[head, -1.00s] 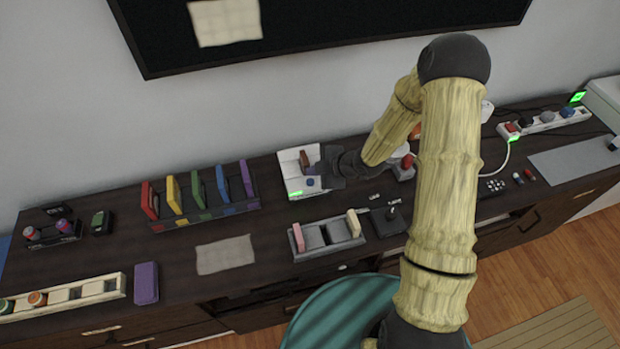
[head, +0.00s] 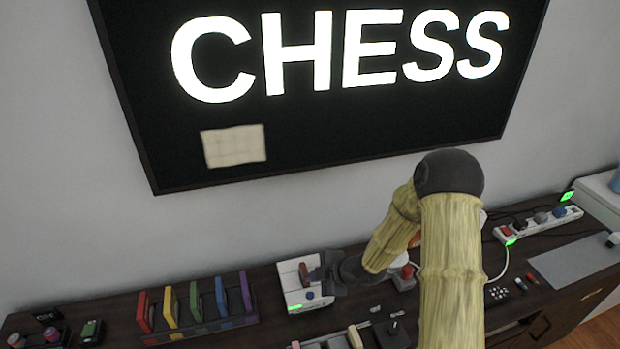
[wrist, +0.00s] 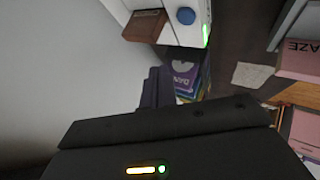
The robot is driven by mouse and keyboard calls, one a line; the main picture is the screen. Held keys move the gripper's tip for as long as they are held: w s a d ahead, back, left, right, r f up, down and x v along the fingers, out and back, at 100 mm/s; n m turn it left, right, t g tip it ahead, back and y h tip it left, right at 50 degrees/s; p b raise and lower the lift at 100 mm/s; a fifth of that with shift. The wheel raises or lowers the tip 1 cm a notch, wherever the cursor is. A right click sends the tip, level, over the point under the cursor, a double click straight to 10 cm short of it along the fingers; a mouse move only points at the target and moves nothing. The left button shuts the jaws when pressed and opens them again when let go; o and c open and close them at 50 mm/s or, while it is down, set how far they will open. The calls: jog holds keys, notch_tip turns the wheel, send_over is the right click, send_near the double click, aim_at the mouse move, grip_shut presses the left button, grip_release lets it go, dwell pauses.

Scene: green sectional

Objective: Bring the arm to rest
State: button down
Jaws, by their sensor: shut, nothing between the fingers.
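My gripper (head: 326,273) is at the end of my yellow-ribbed arm, low over the back of the dark cabinet. It is shut and holds nothing. It is close to a white device (head: 296,294) that has a brown block, a blue button and a green light. I cannot tell whether it touches the device. In the wrist view the dark gripper body (wrist: 165,125) fills the lower middle, and the white device (wrist: 188,35) shows at the top.
A wall screen (head: 350,115) reads CHESS. A rack of coloured cases (head: 200,320) stands left of my gripper. A red-buttoned box (head: 404,278) and a power strip (head: 538,224) are to the right. A pink case (wrist: 300,62) shows in the wrist view.

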jog(key=s+d+r+m+h, duration=0.5)
jog(key=d+r+m+h, duration=0.2)
jog(key=d+r+m, duration=0.35)
jog(key=s+d+r+m+g, duration=0.1)
jog(key=s+d+r+m, duration=0.1)
jog(key=s+m, duration=0.3)
jog(key=s+d+r+m+g, duration=0.1)
jog(key=s+r+m, duration=0.3)
jog(key=s, duration=0.4)
jog(key=shift+d+r+m+h, duration=0.25)
jog(key=shift+d+m+h, duration=0.15)
jog(key=shift+m, duration=0.15)
jog(key=shift+s, duration=0.15)
